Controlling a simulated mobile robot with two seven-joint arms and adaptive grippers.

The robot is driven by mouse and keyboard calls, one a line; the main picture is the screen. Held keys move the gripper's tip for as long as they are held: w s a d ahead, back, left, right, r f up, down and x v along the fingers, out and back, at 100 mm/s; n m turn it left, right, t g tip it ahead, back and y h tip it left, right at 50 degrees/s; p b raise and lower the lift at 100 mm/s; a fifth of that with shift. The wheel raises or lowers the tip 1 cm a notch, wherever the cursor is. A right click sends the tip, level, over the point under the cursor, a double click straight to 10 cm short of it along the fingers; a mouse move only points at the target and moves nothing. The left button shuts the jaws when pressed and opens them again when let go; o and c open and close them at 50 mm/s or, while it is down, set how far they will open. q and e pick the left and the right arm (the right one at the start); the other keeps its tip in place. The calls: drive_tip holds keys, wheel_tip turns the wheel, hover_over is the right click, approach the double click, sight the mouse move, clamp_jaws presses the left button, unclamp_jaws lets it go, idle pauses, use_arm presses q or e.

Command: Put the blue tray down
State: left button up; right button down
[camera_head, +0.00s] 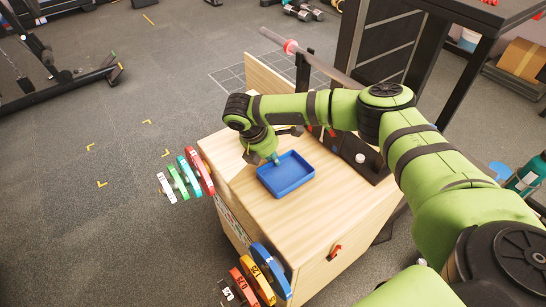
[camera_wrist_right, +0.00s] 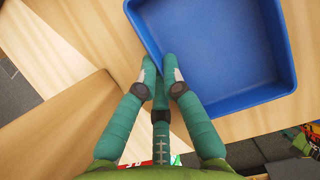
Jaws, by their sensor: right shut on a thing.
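The blue tray (camera_head: 286,178) is a shallow, empty, open-topped rectangle at the top of the light wooden box (camera_head: 345,213). It looks level. I cannot tell whether its underside touches the wood. My right gripper (camera_head: 275,158) is shut on the tray's rim at its far left side. My left gripper is not in view.
Coloured weight plates hang on the box's left side (camera_head: 190,173) and at its front (camera_head: 262,274). A dark stand with a barbell (camera_head: 315,62) is behind the tray on the right. Bare wood shows in front of the tray. Grey floor lies left.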

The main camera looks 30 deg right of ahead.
drive_tip(key=shift+f, duration=0.1)
drive_tip(key=c, duration=1.7)
unclamp_jaws()
